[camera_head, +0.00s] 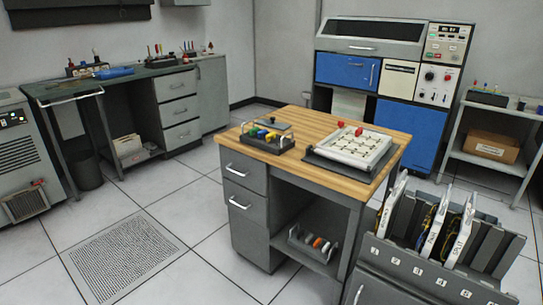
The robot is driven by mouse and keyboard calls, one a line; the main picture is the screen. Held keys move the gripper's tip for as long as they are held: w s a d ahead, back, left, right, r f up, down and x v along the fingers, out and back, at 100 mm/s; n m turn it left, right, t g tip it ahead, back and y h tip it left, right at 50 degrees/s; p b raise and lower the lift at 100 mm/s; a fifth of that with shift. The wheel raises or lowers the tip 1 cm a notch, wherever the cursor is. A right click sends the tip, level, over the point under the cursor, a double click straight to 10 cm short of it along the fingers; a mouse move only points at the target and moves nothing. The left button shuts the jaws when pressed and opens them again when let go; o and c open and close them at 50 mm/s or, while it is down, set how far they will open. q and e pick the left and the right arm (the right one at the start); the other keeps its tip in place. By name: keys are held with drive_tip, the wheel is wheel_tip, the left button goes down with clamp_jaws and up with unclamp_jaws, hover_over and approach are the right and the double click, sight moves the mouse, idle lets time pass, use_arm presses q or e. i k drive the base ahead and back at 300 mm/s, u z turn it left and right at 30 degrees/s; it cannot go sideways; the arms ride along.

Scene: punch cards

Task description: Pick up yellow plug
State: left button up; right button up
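A small dark tray (254,146) sits on the left part of a wood-topped desk (315,118). It holds several small coloured plugs, close together. One of them looks like a yellow plug (270,136), with blue and green ones beside it; they are too small to make out in detail. Neither of my grippers is in view, and nothing is seen touching the tray or the plugs.
A white panel board (352,148) with red pieces on it lies on the desk's right part. A grey rack (425,268) with upright panels stands at the front right. A workbench (120,85) is at the left. The tiled floor left of the desk is open.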

sight(273, 135)
drive_tip(key=u, duration=0.85)
drive_tip(key=i, duration=1.1)
drive_tip(key=u, duration=0.4)
drive_tip(key=i, duration=1.45)
drive_tip(key=z, duration=1.35)
drive_tip(key=i, duration=0.75)
drive_tip(key=z, duration=0.8)
